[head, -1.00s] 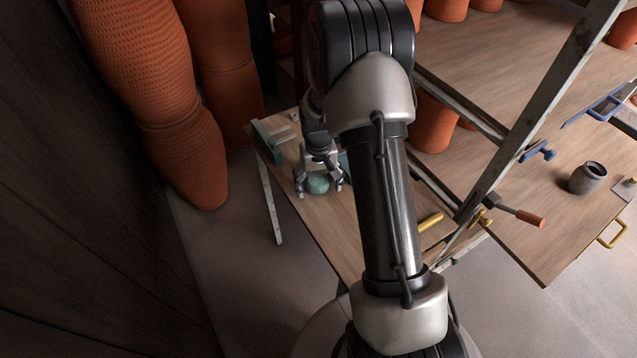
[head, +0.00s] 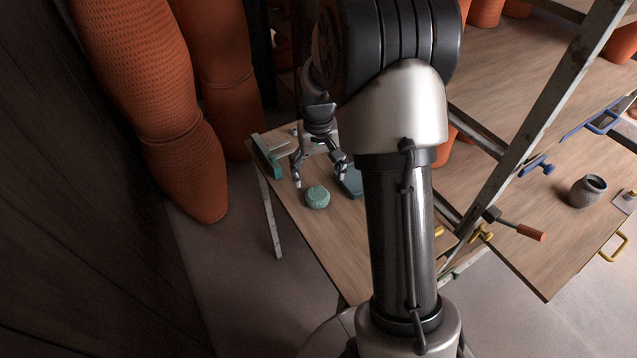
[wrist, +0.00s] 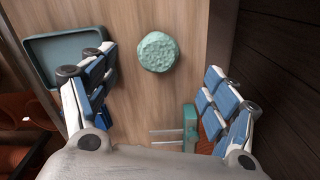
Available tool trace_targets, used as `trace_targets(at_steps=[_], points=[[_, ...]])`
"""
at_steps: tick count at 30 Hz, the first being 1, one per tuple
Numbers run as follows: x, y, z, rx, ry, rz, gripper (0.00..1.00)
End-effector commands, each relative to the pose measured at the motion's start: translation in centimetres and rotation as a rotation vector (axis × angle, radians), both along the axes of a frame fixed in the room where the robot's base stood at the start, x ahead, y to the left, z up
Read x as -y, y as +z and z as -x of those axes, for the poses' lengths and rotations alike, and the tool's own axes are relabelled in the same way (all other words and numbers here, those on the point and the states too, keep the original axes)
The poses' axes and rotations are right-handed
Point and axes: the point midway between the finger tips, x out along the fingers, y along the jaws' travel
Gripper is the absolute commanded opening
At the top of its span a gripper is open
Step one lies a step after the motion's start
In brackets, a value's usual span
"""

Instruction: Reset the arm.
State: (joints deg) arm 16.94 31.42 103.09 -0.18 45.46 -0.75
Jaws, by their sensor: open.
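My gripper (head: 322,172) is open and empty above the far part of the wooden table (head: 335,235). Its two blue-padded fingers stand wide apart in the wrist view (wrist: 160,100). A round, rough green piece (head: 317,197) lies on the table just in front of the fingers, apart from them. In the wrist view the green piece (wrist: 158,51) shows beyond and between the fingertips, with bare wood around it. My arm hides part of the table's right side.
A dark teal tray (wrist: 65,58) lies beside the green piece. A teal clamp-like tool (head: 268,155) sits at the table's far left corner. Large orange columns (head: 185,150) stand left. At right, a metal-framed rack (head: 540,120) has a shelf with a grey jar (head: 588,191).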

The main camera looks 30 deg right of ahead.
Motion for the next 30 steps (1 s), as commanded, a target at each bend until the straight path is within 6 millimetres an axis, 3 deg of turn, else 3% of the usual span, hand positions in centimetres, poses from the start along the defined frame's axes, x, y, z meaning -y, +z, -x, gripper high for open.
trace_targets(at_steps=[11, 16, 24, 30], points=[[-0.2, 1.5, 0.1, 0.005, 0.003, 0.001, 0.79], [-2.0, 5.3, 1.4, 0.046, 0.031, 0.013, 0.79], [-6.6, 13.4, 7.1, 0.152, 0.104, 0.036, 0.79], [-9.6, 17.3, 12.4, 0.231, 0.16, 0.048, 0.79]])
